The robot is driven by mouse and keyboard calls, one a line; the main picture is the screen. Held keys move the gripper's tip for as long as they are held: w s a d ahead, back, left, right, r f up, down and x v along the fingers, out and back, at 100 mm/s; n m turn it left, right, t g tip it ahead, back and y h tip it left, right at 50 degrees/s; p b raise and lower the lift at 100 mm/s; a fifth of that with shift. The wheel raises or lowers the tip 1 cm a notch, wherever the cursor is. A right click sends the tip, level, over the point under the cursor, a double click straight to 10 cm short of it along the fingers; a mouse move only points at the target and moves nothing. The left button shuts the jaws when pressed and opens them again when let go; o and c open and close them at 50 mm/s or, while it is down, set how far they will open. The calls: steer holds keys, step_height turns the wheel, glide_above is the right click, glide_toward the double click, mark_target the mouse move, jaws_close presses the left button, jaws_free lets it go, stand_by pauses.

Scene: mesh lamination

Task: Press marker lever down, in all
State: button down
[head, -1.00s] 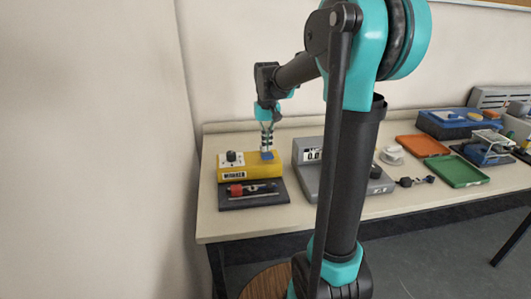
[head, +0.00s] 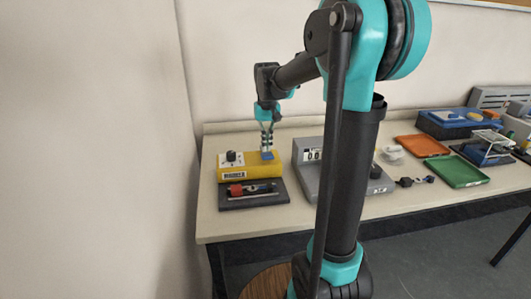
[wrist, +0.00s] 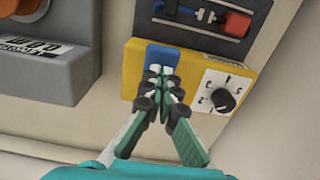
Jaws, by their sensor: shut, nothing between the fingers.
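The yellow marker box (head: 235,173) stands at the left end of the table. Its blue lever (head: 267,155) is at the right of its top, and a black knob sits at the left. My gripper (head: 267,149) points straight down with its fingertips at the blue lever. In the wrist view the shut, empty fingertips (wrist: 160,70) overlap the lower part of the blue lever (wrist: 163,54). They look to be on or just above it; I cannot tell how far down the lever is.
A dark tray (head: 228,203) with a red-ended part lies in front of the box. A grey device with a display (head: 309,178) stands close to its right. Orange (head: 422,146) and green trays (head: 458,171) lie further right. A wall is behind.

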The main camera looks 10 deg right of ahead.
mark_target(267, 153)
steer(key=shift+f, duration=2.65)
steer(key=shift+r, duration=4.55)
